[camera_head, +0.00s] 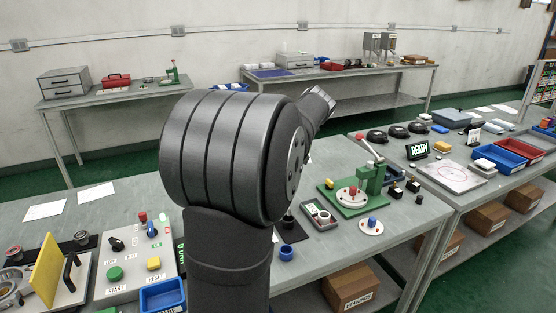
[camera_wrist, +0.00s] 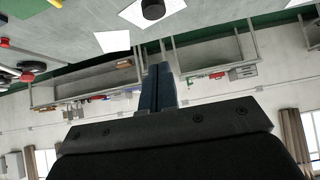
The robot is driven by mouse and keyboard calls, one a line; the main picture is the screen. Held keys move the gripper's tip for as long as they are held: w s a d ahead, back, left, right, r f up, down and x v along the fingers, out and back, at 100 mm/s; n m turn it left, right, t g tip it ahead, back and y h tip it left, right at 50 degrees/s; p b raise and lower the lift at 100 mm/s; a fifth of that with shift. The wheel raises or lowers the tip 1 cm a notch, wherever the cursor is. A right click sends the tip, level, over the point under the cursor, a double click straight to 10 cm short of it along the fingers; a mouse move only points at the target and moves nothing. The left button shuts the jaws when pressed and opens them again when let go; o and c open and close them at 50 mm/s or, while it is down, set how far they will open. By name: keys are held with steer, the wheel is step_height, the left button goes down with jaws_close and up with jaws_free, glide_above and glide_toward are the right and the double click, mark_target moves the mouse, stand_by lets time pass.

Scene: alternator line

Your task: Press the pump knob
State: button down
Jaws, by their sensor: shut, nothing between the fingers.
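No label reading "pump" is legible, so I cannot tell which knob is the pump knob. In the head view a grey control panel (camera_head: 130,283) at the lower left carries a black knob (camera_head: 116,243), a blue knob (camera_head: 152,230), a red knob (camera_head: 142,217), a green START button (camera_head: 114,273) and a yellow RESET button (camera_head: 153,263). A blue-topped knob (camera_head: 372,221) on a white disc stands at the right. My gripper (camera_wrist: 158,72) shows in the wrist view, shut and empty, apart from anything. My arm hides it in the head view.
My arm covers the middle of the near bench. A green press (camera_head: 372,182) stands to its right. A yellow plate (camera_head: 45,270) stands upright at the left, with a blue bin (camera_head: 162,296) beside the panel. White papers (camera_head: 95,196) lie on free bench at the back left.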

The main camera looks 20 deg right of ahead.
steer(key=x, duration=1)
steer(key=shift+f, duration=0.25)
step_height(320, 180, down, 2)
steer(key=shift+f, duration=0.7)
steer(key=shift+s+f, duration=0.1)
steer(key=shift+f, duration=1.7)
step_height(320, 180, up, 5)
steer(key=shift+s+r, duration=0.1)
steer(key=v, duration=0.9)
steer(key=shift+s, duration=0.2)
